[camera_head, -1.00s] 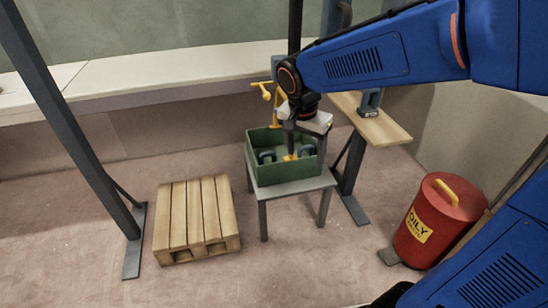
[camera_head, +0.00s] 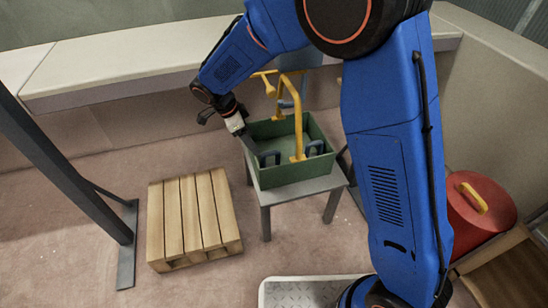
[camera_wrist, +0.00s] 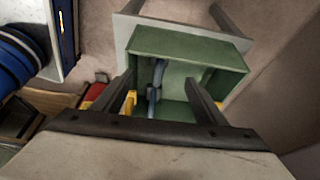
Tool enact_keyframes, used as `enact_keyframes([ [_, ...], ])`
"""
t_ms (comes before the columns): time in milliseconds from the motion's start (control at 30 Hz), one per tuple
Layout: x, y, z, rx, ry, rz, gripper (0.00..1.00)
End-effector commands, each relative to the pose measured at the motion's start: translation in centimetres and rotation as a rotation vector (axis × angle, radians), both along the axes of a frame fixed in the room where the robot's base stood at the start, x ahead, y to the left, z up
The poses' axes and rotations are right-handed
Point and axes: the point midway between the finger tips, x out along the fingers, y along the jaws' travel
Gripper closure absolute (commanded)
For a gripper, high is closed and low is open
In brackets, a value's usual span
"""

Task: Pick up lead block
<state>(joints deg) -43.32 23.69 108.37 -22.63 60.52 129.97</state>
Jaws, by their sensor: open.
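In the wrist view, blue-grey handle shapes (camera_wrist: 154,90) show inside the crate (camera_wrist: 185,48), between my fingers.
A yellow frame with a handle (camera_head: 297,128) rises from the crate. The crate stands on a small grey table (camera_head: 325,184). A wooden pallet (camera_head: 192,217) lies left, a red bin (camera_head: 480,207) stands right, and a long bench (camera_head: 130,82) runs behind.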

Motion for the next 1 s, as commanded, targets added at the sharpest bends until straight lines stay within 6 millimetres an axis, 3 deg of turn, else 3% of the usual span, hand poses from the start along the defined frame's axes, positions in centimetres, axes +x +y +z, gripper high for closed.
enact_keyframes([
  [167, 0.1, 0.3, -1.2, -0.006, -0.006, -0.013, 0.34],
  [700, 1.0, -3.2, -9.7, -0.007, -0.004, -0.012, 0.34],
  [1000, 1.2, -4.0, -11.8, -0.004, -0.006, -0.012, 0.34],
])
